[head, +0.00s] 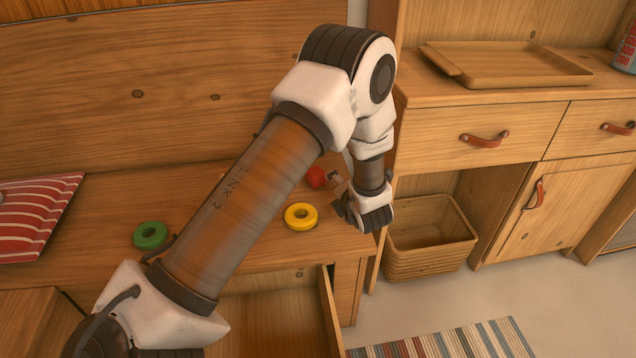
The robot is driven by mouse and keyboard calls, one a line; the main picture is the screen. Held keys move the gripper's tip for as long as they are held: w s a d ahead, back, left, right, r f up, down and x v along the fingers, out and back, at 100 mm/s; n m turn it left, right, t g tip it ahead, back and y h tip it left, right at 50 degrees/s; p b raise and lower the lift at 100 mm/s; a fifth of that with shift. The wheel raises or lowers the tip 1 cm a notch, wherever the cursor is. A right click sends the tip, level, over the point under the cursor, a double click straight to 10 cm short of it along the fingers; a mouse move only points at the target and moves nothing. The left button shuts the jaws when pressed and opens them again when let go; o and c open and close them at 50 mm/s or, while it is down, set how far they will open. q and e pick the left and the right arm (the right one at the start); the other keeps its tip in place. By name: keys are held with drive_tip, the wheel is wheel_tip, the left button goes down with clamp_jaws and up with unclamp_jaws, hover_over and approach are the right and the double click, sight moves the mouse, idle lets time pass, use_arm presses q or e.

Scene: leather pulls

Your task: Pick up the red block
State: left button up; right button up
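The red block (317,177) lies on the wooden desk top, just right of my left forearm. My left arm reaches in from the lower left, bends at the top and comes down to the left gripper (340,195). The gripper is at the desk's right end, close to the block on its right side. Its fingers look spread, with nothing seen between them. I cannot tell whether a finger touches the block. My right gripper is not in view.
A yellow ring (301,217) lies in front of the block, and a green ring (150,235) lies left of my forearm. An open drawer (333,312) juts out below. A wicker basket (432,240) stands to the right. A striped cloth (38,212) lies far left.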

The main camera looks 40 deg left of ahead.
sight(323, 177)
use_arm(q)
drive_tip(key=w+a+n+g+y+b, duration=0.1)
drive_tip(key=n+b, duration=0.2)
drive_tip(key=n, duration=0.2)
drive_tip(key=a+f+n+y+b, duration=0.1)
drive_tip(key=n+b, duration=0.2)
drive_tip(key=n, duration=0.2)
drive_tip(key=w+a+n+g+b, duration=0.1)
drive_tip(key=a+n+b, duration=0.1)
drive_tip(key=n, duration=0.3)
drive_tip(key=shift+w+a+f+g+y+b, duration=0.1)
drive_tip(key=shift+w+f+g+y+b, duration=0.25)
drive_tip(key=shift+b, duration=0.3)
drive_tip(key=shift+a+r+n, duration=0.25)
drive_tip(key=shift+n, duration=0.35)
drive_tip(key=b+x, duration=0.1)
drive_tip(key=x, duration=0.1)
drive_tip(key=b+x, duration=0.1)
drive_tip(key=x, duration=0.2)
drive_tip(key=b+x, duration=0.2)
drive_tip(key=shift+s+a+r, duration=0.2)
drive_tip(key=shift+s+a, duration=0.15)
drive_tip(key=shift+a+r, duration=0.1)
drive_tip(key=shift+r, duration=0.1)
drive_tip(key=shift+c, duration=0.7)
drive_tip(key=c, duration=1.1)
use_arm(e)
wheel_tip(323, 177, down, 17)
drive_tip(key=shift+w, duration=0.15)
